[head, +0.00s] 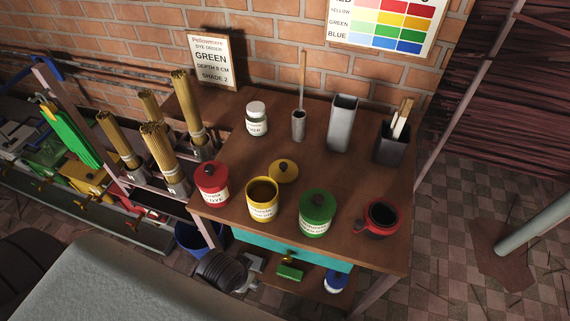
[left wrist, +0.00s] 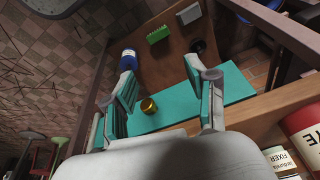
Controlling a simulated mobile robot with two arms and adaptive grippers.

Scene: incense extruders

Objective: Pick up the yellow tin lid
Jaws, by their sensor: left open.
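The yellow tin lid (head: 284,171), with a dark knob, lies flat on the brown worktable (head: 232,160) in the head view. It lies just behind and right of the open yellow tin (head: 262,201), which has dark contents. My left gripper (left wrist: 160,68) shows only in the left wrist view, open, with nothing between its fingers. Beyond its fingers are the teal drawer front (left wrist: 190,108) and its brass knob (left wrist: 149,105). The lid is not visible in that view. My right gripper is in neither view.
A red tin (head: 211,185) and a green tin (head: 317,213), both lidded, flank the yellow tin. A red-rimmed dark cup (head: 381,218) stands at right. A white jar (head: 256,119), a pestle holder (head: 299,125) and a grey holder (head: 342,123) stand behind.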

